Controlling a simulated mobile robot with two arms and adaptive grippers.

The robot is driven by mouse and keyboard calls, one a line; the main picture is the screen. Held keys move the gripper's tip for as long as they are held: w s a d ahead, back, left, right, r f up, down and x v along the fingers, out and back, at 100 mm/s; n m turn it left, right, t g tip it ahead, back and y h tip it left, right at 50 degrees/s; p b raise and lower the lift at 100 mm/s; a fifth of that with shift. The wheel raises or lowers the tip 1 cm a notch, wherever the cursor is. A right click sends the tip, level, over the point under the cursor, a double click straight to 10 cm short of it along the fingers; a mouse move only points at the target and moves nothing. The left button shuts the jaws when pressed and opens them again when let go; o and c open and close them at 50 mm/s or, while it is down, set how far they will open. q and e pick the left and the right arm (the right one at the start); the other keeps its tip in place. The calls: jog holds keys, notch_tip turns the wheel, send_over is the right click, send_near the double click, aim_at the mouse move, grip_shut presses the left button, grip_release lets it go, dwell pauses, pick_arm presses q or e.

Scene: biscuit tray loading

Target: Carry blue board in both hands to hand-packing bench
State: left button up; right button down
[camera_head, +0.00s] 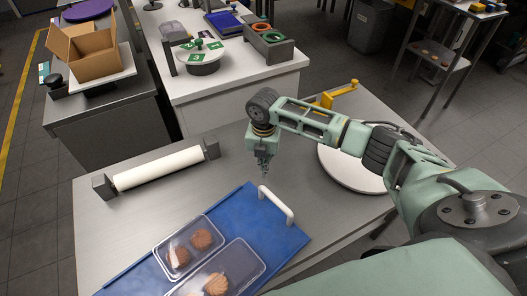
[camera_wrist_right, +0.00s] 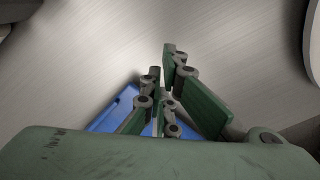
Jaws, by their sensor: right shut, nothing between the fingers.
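The blue board (camera_head: 240,212) lies on the near steel table, partly cut off by the lower frame edge. It bears two clear trays of brown biscuits, a smaller tray (camera_head: 190,247) and a larger one (camera_head: 235,272). A white handle (camera_head: 277,205) stands at its right end. My right gripper (camera_head: 264,171) is shut and empty, above the table just beyond the handle and apart from it. In the right wrist view its fingers (camera_wrist_right: 165,105) show with a blue corner of the board (camera_wrist_right: 112,108) behind them. My left gripper is not in view.
A white roller (camera_head: 158,168) lies on the near table (camera_head: 110,225), and a round white plate (camera_head: 350,170) sits behind my right arm. Beyond stand a white-topped bench (camera_head: 210,85) and a grey bench (camera_head: 100,105) with an open cardboard box (camera_head: 90,55).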

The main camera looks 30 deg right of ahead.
jog(key=shift+s+a+f+p, duration=0.2)
jog(key=shift+s+a+p, duration=0.8)
jog(key=shift+s, duration=0.25)
jog(key=shift+s+a, duration=0.3)
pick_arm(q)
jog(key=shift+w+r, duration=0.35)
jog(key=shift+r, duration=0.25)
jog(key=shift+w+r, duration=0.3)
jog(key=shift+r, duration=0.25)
pick_arm(e)
jog(key=shift+f, duration=0.1)
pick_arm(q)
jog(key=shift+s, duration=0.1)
